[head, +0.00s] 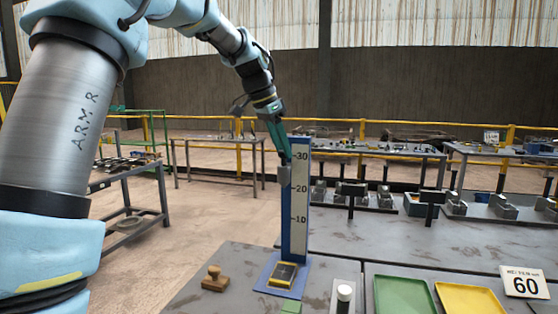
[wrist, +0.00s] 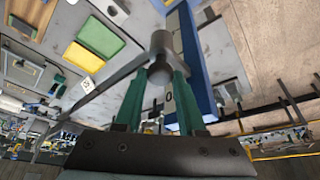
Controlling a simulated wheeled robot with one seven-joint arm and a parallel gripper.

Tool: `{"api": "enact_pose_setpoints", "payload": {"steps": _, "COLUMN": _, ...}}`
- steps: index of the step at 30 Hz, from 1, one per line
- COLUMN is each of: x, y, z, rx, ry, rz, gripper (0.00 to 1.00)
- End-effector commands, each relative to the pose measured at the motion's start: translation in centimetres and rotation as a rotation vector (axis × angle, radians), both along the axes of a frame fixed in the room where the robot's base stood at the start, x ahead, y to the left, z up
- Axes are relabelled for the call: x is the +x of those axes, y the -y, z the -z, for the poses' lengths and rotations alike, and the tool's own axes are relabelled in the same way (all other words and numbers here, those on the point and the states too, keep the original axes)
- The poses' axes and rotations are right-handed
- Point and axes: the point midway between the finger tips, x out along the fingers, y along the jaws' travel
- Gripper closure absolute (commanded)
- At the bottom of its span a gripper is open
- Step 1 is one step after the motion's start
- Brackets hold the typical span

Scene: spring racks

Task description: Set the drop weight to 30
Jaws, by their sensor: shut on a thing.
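A tall blue post with a white scale (head: 300,205) marked 10, 20 and 30 stands on a blue base at the bench edge. The grey drop weight (head: 284,176) sits at the left side of the post, between the 20 and 30 marks. My gripper (head: 284,157) reaches down from above and is shut on the weight's top. In the wrist view my teal fingers (wrist: 158,95) close around the grey weight (wrist: 161,45), beside the blue post (wrist: 197,65). The fingers partly hide the weight's upper part.
A yellow-framed pad (head: 283,274) lies on the post's base. A wooden stamp (head: 214,279) stands left, a white-topped cylinder (head: 344,293) right. Space left of the post is clear.

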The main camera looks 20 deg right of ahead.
Motion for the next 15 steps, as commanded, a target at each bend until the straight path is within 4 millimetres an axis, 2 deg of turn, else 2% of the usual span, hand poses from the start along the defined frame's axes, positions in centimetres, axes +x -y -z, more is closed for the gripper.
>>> {"api": "enact_pose_setpoints", "payload": {"steps": 1, "x": 0.0, "y": 0.0, "z": -1.4, "rx": -0.001, "ry": 0.002, "rz": 0.000, "gripper": 1.00}}
{"api": "enact_pose_setpoints", "payload": {"steps": 6, "x": -0.1, "y": 0.0, "z": -2.7, "rx": -0.001, "ry": 0.001, "rz": 0.000, "gripper": 1.00}}
{"api": "enact_pose_setpoints", "payload": {"steps": 15, "x": -0.1, "y": 0.0, "z": -3.0, "rx": 0.000, "ry": 0.000, "rz": 0.000, "gripper": 1.00}}
